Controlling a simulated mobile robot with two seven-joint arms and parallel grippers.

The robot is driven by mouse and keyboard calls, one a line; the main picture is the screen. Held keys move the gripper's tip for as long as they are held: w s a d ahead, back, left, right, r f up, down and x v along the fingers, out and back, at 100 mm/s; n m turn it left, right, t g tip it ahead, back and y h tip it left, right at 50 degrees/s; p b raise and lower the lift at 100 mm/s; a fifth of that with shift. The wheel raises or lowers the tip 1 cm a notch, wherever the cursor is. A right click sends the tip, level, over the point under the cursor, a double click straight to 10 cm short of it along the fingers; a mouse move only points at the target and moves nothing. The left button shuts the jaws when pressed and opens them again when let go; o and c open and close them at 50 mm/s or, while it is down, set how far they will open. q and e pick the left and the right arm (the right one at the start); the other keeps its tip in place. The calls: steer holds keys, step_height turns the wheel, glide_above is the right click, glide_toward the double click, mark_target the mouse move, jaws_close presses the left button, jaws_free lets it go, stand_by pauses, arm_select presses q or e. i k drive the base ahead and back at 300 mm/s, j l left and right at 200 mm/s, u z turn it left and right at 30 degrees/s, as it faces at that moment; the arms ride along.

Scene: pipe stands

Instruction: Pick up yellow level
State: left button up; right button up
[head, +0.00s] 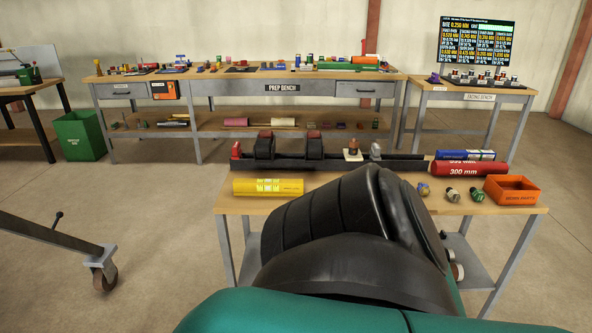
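No thing is plainly recognisable as a yellow level. A yellow cylinder (268,186) with a pale printed label lies on its side at the left front of the near wooden table (234,204). A small yellow item, too small to identify, lies on the lower shelf of the prep bench (265,88). My black and teal arm fills the lower middle of the view and covers much of the near table. Neither of my grippers shows.
Behind the yellow cylinder runs a dark rail (330,163) with several fixtures. To the right lie a red cylinder (470,168), a blue cylinder (452,155), small fittings and an orange bin (511,190). A wheeled leg (103,272) stands at left. Floor between tables is clear.

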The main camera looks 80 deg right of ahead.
mark_target(261, 187)
steer(key=z, duration=2.35)
steer(key=i+l+u, duration=0.3)
steer(key=i+l, duration=0.75)
